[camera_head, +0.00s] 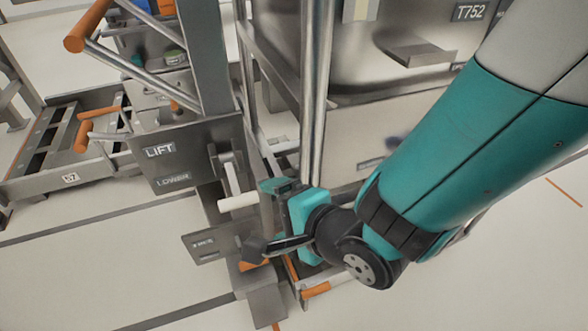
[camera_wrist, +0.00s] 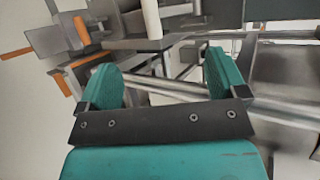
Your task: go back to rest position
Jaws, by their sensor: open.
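My gripper (camera_head: 274,187) is at the lower middle of the head view, at the end of my teal arm, beside the metal lift frame. In the wrist view its two teal fingers (camera_wrist: 160,78) stand wide apart with nothing held between them. A white lever handle (camera_head: 238,201) is just left of the gripper in the head view. The handle also shows in the wrist view (camera_wrist: 151,20), beyond the fingers and apart from them. Whether the gripper touches the frame is hard to tell in the head view.
A metal panel marked LIFT and LOWER (camera_head: 190,155) is left of the gripper. A steel post (camera_head: 318,90) rises just behind it. A steel bin marked T752 (camera_head: 430,85) is at upper right. An orange-handled cart (camera_head: 70,180) stands at left. Bare floor (camera_head: 90,285) lies at lower left.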

